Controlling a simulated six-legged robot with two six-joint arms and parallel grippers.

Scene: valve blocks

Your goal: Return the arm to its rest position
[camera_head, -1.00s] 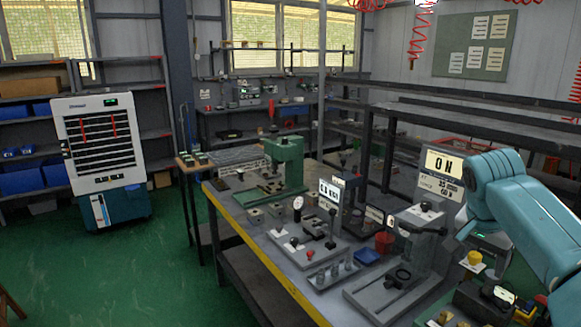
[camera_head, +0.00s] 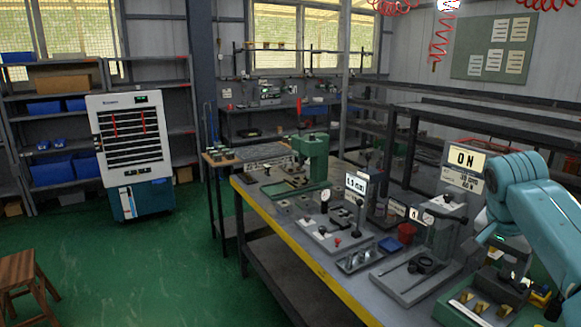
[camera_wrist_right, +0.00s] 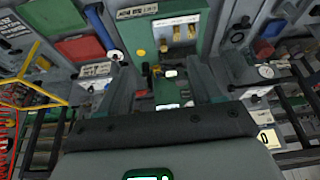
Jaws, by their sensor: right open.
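My right arm (camera_head: 515,190) is teal and comes in from the right edge of the head view. It bends over the right end of the workbench (camera_head: 315,268). My right gripper (camera_wrist_right: 163,88) is open in the wrist view, with its two dark fingers apart and nothing held between them. Past the fingertips is a green tray with brass-coloured blocks (camera_wrist_right: 185,33). In the head view the same green tray (camera_head: 455,312) is at the bottom right, close to the dark gripper, whose fingers are hard to make out there. My left gripper is not in view.
A grey stand (camera_head: 418,275), a blue bin (camera_head: 390,245), a red cup (camera_head: 406,233) and a green press (camera_head: 312,155) stand on the bench. A wooden stool (camera_head: 28,275) is at lower left. The green floor between is clear.

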